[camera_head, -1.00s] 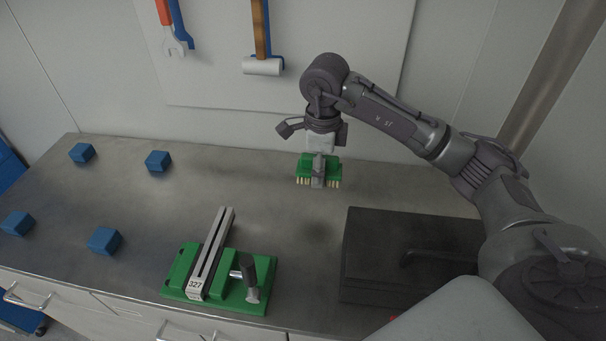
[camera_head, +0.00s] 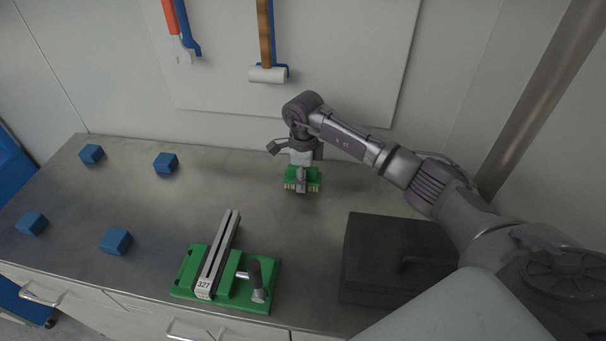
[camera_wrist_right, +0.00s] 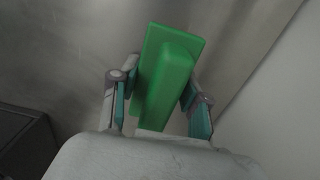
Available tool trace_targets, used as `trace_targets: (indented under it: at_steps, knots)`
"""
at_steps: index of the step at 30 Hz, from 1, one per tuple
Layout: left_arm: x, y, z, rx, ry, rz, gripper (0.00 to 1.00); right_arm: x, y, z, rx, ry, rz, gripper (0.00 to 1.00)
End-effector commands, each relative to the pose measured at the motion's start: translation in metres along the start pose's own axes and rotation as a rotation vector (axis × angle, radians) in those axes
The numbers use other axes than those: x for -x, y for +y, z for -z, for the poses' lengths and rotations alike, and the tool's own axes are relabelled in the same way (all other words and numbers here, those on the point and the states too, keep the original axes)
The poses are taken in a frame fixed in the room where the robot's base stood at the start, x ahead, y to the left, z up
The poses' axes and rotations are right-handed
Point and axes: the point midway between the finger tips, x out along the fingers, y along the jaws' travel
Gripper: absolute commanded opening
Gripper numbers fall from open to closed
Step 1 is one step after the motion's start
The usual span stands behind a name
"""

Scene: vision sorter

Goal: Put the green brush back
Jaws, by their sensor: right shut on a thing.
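The green brush (camera_head: 314,176) has a green body with pale bristle tufts along its lower edge, pointing down. My right gripper (camera_head: 301,180) is shut on it, over the back half of the worktop. I cannot tell for sure whether the bristles touch the surface. In the right wrist view the green brush (camera_wrist_right: 172,70) lies between the two fingers of my right gripper (camera_wrist_right: 160,100), its long body extending away from the palm. My left gripper is not in view.
A green fixture (camera_head: 190,272) with a grey rail marked 327 stands at the front middle. A dark box (camera_head: 385,240) is at the right. Several blue blocks (camera_head: 165,163) lie at the left. A board (camera_head: 345,60) with hanging tools is behind. The worktop's middle (camera_head: 225,185) is clear.

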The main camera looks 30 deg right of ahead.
Motion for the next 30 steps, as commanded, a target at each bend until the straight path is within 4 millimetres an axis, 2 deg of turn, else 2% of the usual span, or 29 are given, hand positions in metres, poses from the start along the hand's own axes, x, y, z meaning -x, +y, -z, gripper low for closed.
trace_targets:
  at_steps: [7,8,12,20,25,30]
  knots:
    - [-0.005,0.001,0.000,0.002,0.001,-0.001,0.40,-0.004,0.000,0.000,0.000,0.000,0.001,0.08]
    - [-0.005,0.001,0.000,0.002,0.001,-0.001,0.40,-0.004,0.000,0.000,0.000,0.001,0.001,0.48]
    - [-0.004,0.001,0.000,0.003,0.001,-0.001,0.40,-0.003,0.000,0.000,-0.001,0.001,0.001,0.71]
    - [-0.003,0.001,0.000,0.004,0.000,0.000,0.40,-0.002,0.000,0.000,-0.001,0.001,0.001,0.71]
    - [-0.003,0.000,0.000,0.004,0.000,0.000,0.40,0.005,-0.001,0.000,0.000,-0.001,0.003,0.71]
    - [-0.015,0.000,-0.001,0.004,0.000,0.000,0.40,0.035,-0.002,0.000,0.000,-0.002,0.007,0.71]
